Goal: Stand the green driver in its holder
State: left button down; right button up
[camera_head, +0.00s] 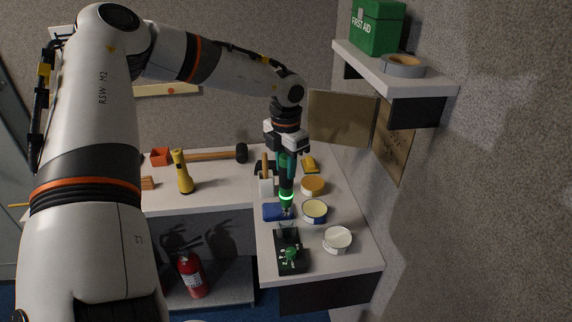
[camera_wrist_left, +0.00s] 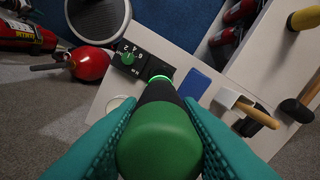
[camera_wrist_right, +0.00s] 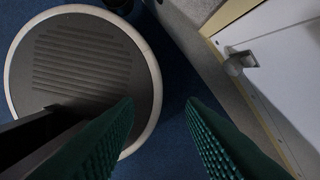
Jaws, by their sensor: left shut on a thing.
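My left gripper (camera_head: 286,164) is shut on the green driver (camera_head: 287,190) and holds it near upright, tip down, above the side counter. In the left wrist view the driver's green handle (camera_wrist_left: 160,140) fills the space between my left fingers (camera_wrist_left: 158,108), hiding much of what lies below. The driver's tip is near the back end of a black panel (camera_head: 292,262) with a green knob and white marks, also in the left wrist view (camera_wrist_left: 140,66). I cannot clearly make out the holder. My right gripper (camera_wrist_right: 162,108) is open and empty over the floor.
Near the driver are a blue block (camera_head: 274,212), a cream-topped tin (camera_head: 315,211), a white tin (camera_head: 337,240), an orange tin (camera_head: 313,186) and a white cup (camera_head: 265,187). A yellow torch (camera_head: 183,174) stands left. A wall shelf (camera_head: 437,84) overhangs right.

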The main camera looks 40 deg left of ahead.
aim_at(286, 178)
dwell(0.4)
pick_arm(q)
jog(key=shift+f+b, duration=1)
jog(key=shift+b, duration=0.8)
jog(key=shift+f+b, duration=1)
jog(key=shift+b, duration=0.7)
jog(key=shift+f, duration=0.1)
dwell(0.4)
